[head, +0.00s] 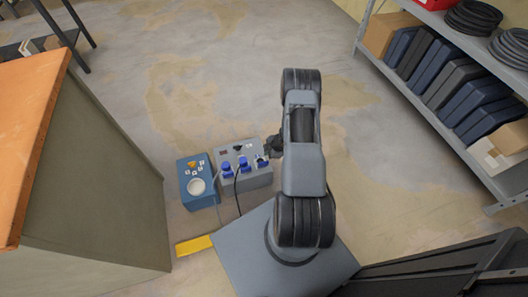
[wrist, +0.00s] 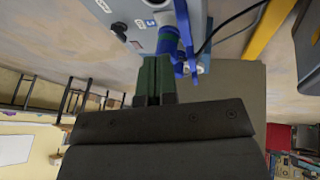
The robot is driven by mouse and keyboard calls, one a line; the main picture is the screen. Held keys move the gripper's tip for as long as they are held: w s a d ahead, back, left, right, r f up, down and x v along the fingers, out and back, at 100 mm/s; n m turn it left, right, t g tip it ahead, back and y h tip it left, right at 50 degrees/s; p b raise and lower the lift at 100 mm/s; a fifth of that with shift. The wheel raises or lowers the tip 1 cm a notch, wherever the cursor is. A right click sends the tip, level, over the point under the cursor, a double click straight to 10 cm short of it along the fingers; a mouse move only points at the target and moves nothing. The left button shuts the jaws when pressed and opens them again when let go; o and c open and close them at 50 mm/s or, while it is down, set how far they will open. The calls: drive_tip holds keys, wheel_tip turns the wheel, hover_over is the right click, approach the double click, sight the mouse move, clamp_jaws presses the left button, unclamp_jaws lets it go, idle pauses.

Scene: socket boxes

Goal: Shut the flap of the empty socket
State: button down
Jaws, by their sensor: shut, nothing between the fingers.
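The grey socket box (head: 232,184) stands on the floor left of my arm, with several blue socket fittings along its front. A black cable hangs from the middle fitting (head: 243,164), and a pale cable runs by the left one (head: 226,168). The right fitting (head: 262,161) is partly dark; I cannot tell its flap's position there. My gripper (head: 268,151) is at the box's right end, close to that fitting. In the wrist view, my dark green fingers (wrist: 154,63) are together and empty, beside a blue fitting (wrist: 169,40) with a thin blue upright part. Contact is unclear.
A blue box (head: 198,200) with a white round part stands left of the socket box. A yellow bar (head: 194,245) lies in front. An orange-topped cabinet (head: 110,180) is at left, and loaded shelving (head: 425,105) at right. The floor behind the boxes is clear.

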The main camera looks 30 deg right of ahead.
drive_tip(key=shift+s+p+v, duration=0.15)
drive_tip(key=shift+p+v, duration=0.1)
drive_tip(key=shift+v, duration=0.75)
drive_tip(key=shift+s+p+v, duration=0.15)
drive_tip(key=shift+p+v, duration=0.1)
drive_tip(key=shift+v, duration=0.75)
drive_tip(key=shift+f, duration=0.1)
